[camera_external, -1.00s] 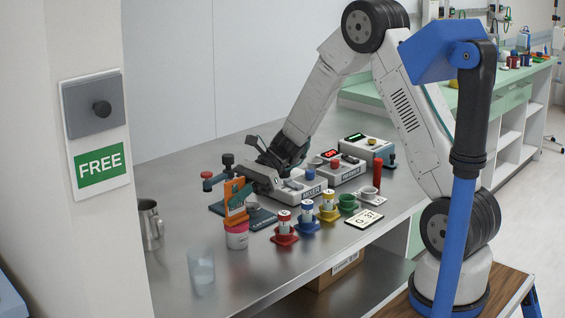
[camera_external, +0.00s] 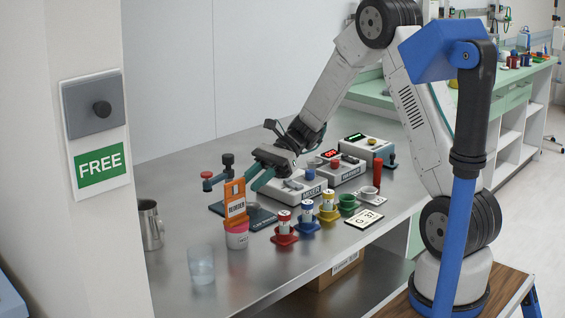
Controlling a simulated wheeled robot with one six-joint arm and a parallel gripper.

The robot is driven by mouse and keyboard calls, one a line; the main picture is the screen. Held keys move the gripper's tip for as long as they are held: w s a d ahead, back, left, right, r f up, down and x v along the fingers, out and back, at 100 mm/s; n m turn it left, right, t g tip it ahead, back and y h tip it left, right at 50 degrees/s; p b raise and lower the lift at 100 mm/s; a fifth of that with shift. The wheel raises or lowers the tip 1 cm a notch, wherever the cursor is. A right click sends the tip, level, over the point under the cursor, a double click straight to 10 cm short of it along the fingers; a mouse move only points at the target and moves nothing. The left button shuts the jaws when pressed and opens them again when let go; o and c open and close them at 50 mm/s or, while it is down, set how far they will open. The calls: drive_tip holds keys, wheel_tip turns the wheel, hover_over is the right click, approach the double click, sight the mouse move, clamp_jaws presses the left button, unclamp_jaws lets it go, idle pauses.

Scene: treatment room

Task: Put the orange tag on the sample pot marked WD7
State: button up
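The orange tag (camera_external: 235,203) stands upright on a small pink and white pot (camera_external: 237,237) near the front left of the steel bench. The tag carries a white label. The pot's marking is too small to read, so I cannot tell whether it is WD7. My gripper (camera_external: 256,177) is open and empty, just right of and behind the tag's upper part. Its teal fingertips look apart from the tag.
A metal jug (camera_external: 151,226) and a clear beaker (camera_external: 201,264) stand at left. Red (camera_external: 284,228), blue (camera_external: 307,217) and yellow (camera_external: 328,207) holders stand right of the pot. Behind them is a grey mixer box (camera_external: 297,189).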

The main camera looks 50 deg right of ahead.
drive_tip(key=v, duration=0.5)
drive_tip(key=s+a+r+n+g+h, duration=0.1)
drive_tip(key=s+a+r+n+h, duration=0.15)
drive_tip(key=s+r+n, duration=0.45)
drive_tip(key=s+a+r+n+g+h, duration=0.1)
drive_tip(key=s+r+n+h, duration=0.25)
drive_tip(key=s, duration=0.75)
drive_tip(key=s+d+n+t+h, duration=0.1)
drive_tip(key=s+d+n+h, duration=0.2)
drive_tip(key=s, duration=0.4)
drive_tip(key=s+d+n+t+h, duration=0.2)
drive_tip(key=s+n+h, duration=0.2)
drive_tip(key=s, duration=0.4)
drive_tip(key=shift+s+d+f, duration=0.15)
drive_tip(key=shift+d+f, duration=0.05)
drive_tip(key=shift+d, duration=0.2)
drive_tip(key=shift+n, duration=0.25)
